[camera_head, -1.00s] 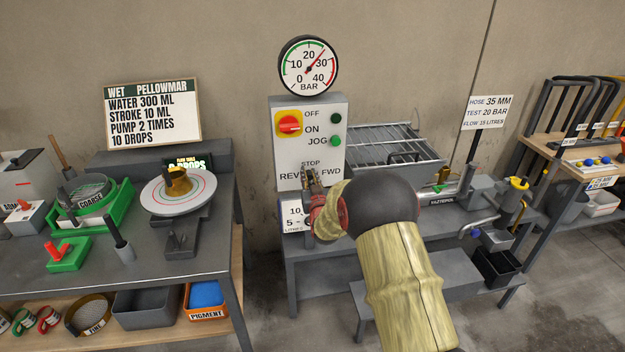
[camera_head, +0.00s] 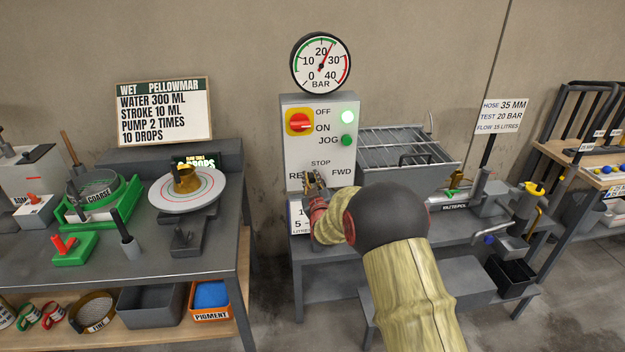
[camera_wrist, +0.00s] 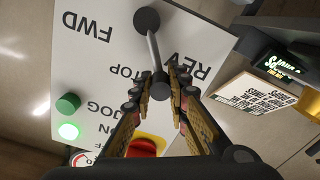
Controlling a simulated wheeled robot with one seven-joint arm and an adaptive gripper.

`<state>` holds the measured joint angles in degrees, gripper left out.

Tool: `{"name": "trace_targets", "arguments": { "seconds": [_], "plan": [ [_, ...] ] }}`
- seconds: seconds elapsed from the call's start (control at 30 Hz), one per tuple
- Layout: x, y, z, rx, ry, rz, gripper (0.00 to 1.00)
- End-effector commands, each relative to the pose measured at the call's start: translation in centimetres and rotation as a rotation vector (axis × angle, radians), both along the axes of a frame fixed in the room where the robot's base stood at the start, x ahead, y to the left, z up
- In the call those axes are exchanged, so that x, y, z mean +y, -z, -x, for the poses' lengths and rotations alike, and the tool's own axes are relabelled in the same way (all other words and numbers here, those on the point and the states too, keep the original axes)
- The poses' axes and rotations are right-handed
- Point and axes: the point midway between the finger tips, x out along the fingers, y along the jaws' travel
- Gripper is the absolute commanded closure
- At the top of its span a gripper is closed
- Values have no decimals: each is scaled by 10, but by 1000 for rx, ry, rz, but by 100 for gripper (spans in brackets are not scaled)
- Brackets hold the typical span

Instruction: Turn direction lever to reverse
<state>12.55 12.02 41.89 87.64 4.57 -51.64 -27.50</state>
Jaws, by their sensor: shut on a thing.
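The direction lever (camera_wrist: 153,50) is a grey rod on a round black hub, with a dark knob at its end. In the wrist view, which is turned upside down, the rod points between the STOP (camera_wrist: 125,72) and REV (camera_wrist: 186,68) marks. FWD (camera_wrist: 88,27) lies on the other side. My gripper (camera_wrist: 161,88) is shut on the lever's knob end. In the head view my gripper (camera_head: 314,182) is at the low part of the white control panel (camera_head: 340,150) and hides part of REV. The lever is mostly hidden there.
Above the lever are a red switch on yellow (camera_head: 300,122), a lit green lamp (camera_head: 347,117) and a green JOG button (camera_head: 347,140). A pressure gauge (camera_head: 320,63) tops the panel. A grated hopper (camera_head: 405,165) stands close on the right.

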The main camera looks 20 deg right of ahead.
Motion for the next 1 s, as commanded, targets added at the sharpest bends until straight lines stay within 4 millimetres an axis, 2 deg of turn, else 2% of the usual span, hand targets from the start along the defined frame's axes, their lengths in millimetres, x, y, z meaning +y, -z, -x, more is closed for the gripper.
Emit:
{"name": "trace_targets", "arguments": {
  "seconds": [0.17, 0.2, 0.5, 0.83, 1.0],
  "plan": [
    [2, -1, -1, -2, -5, 2, 100],
    [3, -1, -1, -2, -5, 2, 82],
    [3, -1, -1, -1, -6, 1, 65],
    [5, 0, 0, 0, -9, 1, 64],
    [7, 0, 16, 0, -5, 0, 64]
  ]
}}
